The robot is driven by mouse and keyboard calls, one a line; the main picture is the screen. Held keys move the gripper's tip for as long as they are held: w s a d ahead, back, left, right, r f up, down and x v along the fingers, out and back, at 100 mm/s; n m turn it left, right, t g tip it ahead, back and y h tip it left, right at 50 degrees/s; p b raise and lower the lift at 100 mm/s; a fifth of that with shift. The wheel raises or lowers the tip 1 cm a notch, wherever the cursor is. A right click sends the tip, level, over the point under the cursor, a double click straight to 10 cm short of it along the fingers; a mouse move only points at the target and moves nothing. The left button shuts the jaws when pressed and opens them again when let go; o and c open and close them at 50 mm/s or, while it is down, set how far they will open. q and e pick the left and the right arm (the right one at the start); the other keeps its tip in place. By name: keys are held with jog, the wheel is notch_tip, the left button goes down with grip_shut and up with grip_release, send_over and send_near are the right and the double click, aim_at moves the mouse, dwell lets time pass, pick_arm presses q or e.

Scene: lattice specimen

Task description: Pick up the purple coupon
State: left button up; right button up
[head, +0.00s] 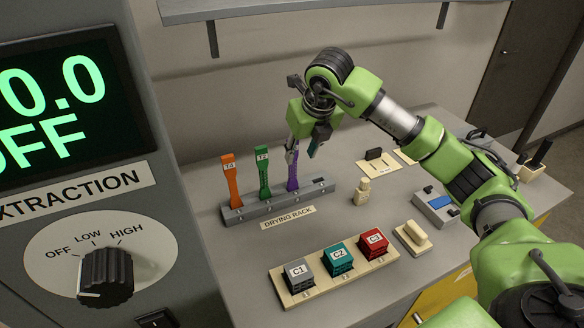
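The purple coupon (293,173) stands upright in a slot of the grey drying rack (254,210), to the right of the orange and green coupons. My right gripper (304,150) hangs over it from above, with its fingers pointing down. Its two fingers look spread, with a gap between them. One finger overlaps the top of the purple coupon in the picture, so its label end is hidden. I cannot tell whether they touch. My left gripper is not in view.
The orange coupon (230,181) and green coupon (264,172) stand close by in the rack. A small bottle (361,192) is to the right. In front, a tray (298,294) holds grey, teal and red blocks. The extraction panel (60,210) blocks the left.

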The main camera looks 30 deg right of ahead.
aim_at(294, 166)
jog(key=x, duration=0.3)
jog(key=shift+w+f+p, duration=0.2)
jog(key=shift+f+p, duration=0.1)
jog(key=shift+f, duration=0.05)
jog(key=shift+w+a+f+p, duration=0.1)
jog(key=shift+w+f+p, duration=0.1)
jog(key=shift+f+p, duration=0.15)
jog(key=p+x, duration=0.2)
jog(key=x, duration=0.2)
jog(key=shift+w+a+f, duration=0.1)
jog(key=shift+w+f, duration=0.2)
jog(key=shift+w, duration=0.05)
grip_shut()
